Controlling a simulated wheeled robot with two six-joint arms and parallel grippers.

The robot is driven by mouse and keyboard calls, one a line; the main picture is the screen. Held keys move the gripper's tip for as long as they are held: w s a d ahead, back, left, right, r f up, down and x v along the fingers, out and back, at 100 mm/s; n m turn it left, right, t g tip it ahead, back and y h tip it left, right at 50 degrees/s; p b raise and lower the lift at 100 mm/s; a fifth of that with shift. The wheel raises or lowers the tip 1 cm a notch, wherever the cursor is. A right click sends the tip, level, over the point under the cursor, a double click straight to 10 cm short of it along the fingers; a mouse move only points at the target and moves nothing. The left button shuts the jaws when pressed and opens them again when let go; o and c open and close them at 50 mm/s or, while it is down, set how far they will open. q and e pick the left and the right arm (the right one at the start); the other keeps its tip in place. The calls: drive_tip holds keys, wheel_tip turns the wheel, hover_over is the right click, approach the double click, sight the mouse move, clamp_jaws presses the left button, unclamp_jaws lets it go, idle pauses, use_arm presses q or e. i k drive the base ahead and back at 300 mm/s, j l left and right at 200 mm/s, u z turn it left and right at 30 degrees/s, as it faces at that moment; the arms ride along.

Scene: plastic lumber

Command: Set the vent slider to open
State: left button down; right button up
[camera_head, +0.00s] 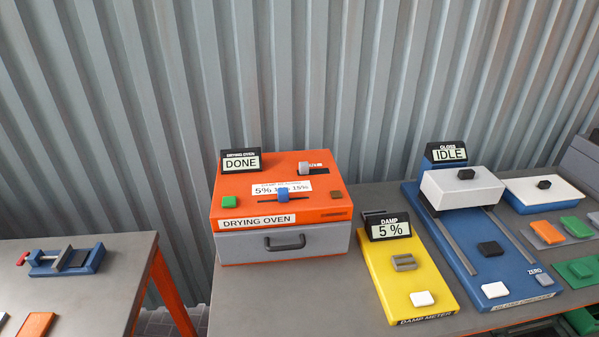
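The orange drying oven (246,185) stands on the grey bench, its display (240,163) reading DONE. A grey slider knob (305,168) sits at the left end of a dark slot on the oven's top right; this looks like the vent slider. The small label beside it is partly hidden by the knob and too small to read. A blue slider knob (283,195) sits in another slot below the 5%, 10%, 15% scale, near the middle. Neither gripper is in view.
A green button (229,202) and a brown button (336,195) are on the oven top. The grey drawer (285,244) below is shut. A yellow damp meter (407,272) reading 5 % and a blue gloss meter (478,243) reading IDLE stand to the right.

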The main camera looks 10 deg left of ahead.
sight(303, 166)
drive_tip(key=i+l+z, duration=0.15)
drive_tip(key=l, duration=0.3)
drive_tip(key=l+z, duration=0.15)
drive_tip(key=l, duration=0.25)
drive_tip(key=i+l+z, duration=0.2)
drive_tip(key=l, duration=0.2)
